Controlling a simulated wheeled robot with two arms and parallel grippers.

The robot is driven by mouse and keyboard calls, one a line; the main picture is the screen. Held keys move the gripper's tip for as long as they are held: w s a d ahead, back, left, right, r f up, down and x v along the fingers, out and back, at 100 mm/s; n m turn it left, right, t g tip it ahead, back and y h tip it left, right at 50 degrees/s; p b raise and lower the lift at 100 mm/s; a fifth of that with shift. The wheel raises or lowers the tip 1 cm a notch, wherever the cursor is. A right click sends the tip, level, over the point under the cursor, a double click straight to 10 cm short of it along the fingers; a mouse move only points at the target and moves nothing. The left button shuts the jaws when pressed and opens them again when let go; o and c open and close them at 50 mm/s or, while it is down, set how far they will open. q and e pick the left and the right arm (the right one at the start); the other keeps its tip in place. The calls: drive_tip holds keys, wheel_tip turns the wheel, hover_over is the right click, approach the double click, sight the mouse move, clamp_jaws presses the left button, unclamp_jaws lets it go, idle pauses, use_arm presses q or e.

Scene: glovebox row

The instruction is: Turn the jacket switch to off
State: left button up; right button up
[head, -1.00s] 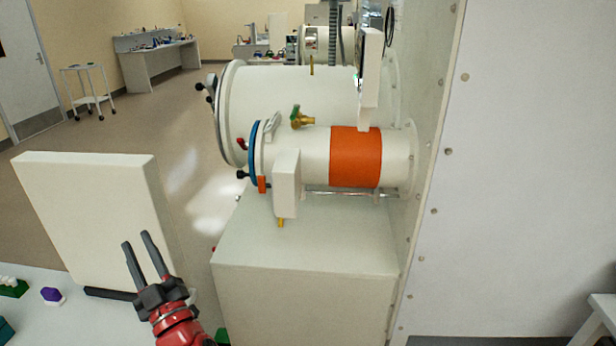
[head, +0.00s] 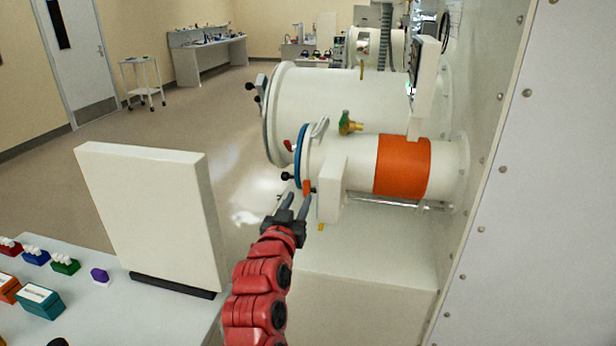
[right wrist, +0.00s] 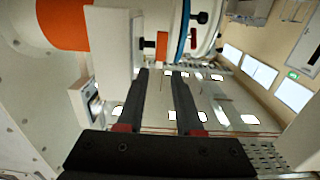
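The small antechamber cylinder (head: 352,157) wears an orange jacket band (head: 402,166). A white box (head: 333,188) is fixed to its near side. A small orange-red piece (head: 307,187) sits at the box's left side; I cannot tell whether it is the jacket switch, or its setting. It also shows in the right wrist view (right wrist: 162,45), beside the white box (right wrist: 115,45) and just beyond the fingertips. My right gripper (head: 298,200) is open and empty, its fingers pointing at this piece with a small gap. My left gripper is out of view.
A blue ring (head: 301,156) and black knob lie just left of the piece. A brass valve with green handle (head: 349,123) stands on top. A larger cylinder (head: 330,100) lies behind. A white upright panel (head: 155,215) stands left on a table with small coloured items.

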sight(306, 183)
drive_tip(key=p+x, duration=0.2)
drive_tip(key=x, duration=0.7)
clamp_jaws()
